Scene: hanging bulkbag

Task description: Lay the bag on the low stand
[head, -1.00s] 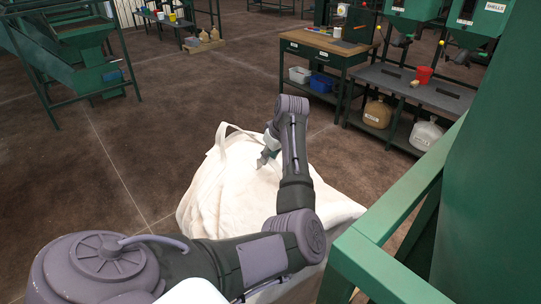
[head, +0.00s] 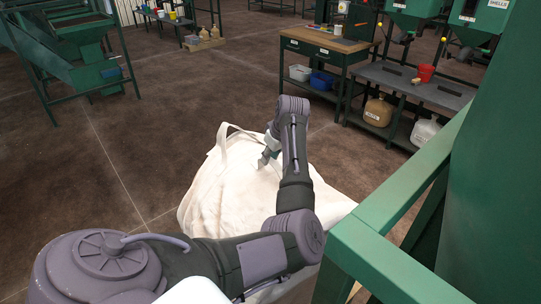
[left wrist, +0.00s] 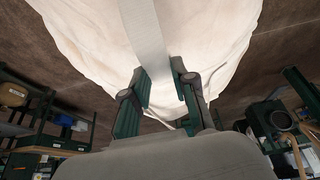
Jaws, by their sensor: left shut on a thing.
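The bag (head: 225,190) is a large cream cloth bulk bag below and in front of me in the head view, with a loop of strap standing up at its top. My left gripper (head: 267,157) is at the bag's upper side, partly hidden behind my own arm. In the left wrist view the bag (left wrist: 90,30) fills the top, and a pale strap (left wrist: 145,28) runs down between the fingers of my left gripper (left wrist: 162,82), which are shut on it. My arm hides part of the bag's right side. I cannot make out the low stand. My right gripper is not in view.
A green steel frame (head: 395,268) stands close on the right, beside the bag. A wooden-topped workbench (head: 325,45) and a dark shelf with jugs (head: 420,88) are farther back. A green machine (head: 75,50) stands at the far left. The floor (head: 140,120) left of the bag is clear.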

